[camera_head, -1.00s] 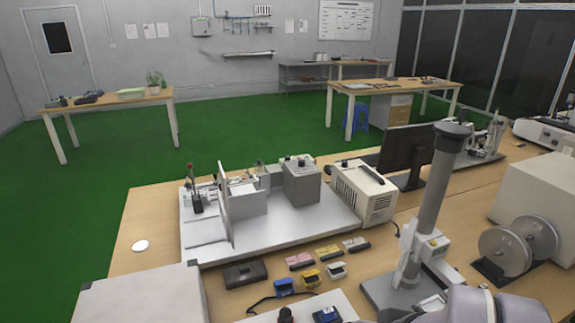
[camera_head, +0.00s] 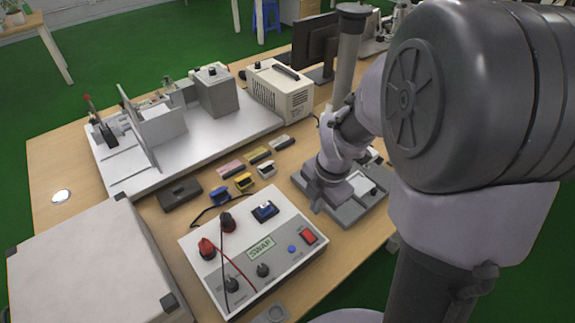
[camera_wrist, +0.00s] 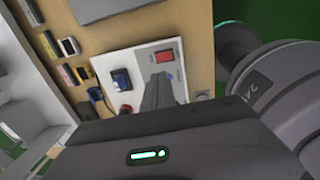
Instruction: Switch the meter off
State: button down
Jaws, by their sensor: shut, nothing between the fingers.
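The meter looks to be the white instrument box (camera_head: 212,262) with a green SWAP label, on the bench at the front. A red rocker switch (camera_head: 309,238) sits at its right end, beside a small blue button (camera_head: 291,249). Its rocker position is too small to tell. Black knobs, red and black terminals and a blue module (camera_head: 265,210) are on its top. In the wrist view, my gripper (camera_wrist: 160,80) is shut and empty over the box (camera_wrist: 112,62), with the red switch (camera_wrist: 164,56) just beyond the fingertips. Contact cannot be told.
A grey-white case (camera_head: 90,265) stands left of the box. Several small coloured modules (camera_head: 243,181) and a black case (camera_head: 180,194) lie behind it. A white fixture plate (camera_head: 150,175) and a beige power unit (camera_head: 280,90) are farther back. A grey column stand (camera_head: 349,50) rises behind my arm.

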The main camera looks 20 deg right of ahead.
aim_at(306, 233)
jog(key=f+b, duration=0.2)
jog(key=f, duration=0.2)
jog(key=w+f+b, duration=0.1)
jog(key=f+b, duration=0.1)
jog(key=f, duration=0.3)
jog(key=w+f+b, duration=0.1)
jog(key=f+b, duration=0.1)
jog(key=f, duration=0.2)
jog(key=shift+a+f, duration=0.2)
jog(key=shift+a, duration=0.2)
jog(key=shift+r+p, duration=0.15)
jog(key=shift+p, duration=0.15)
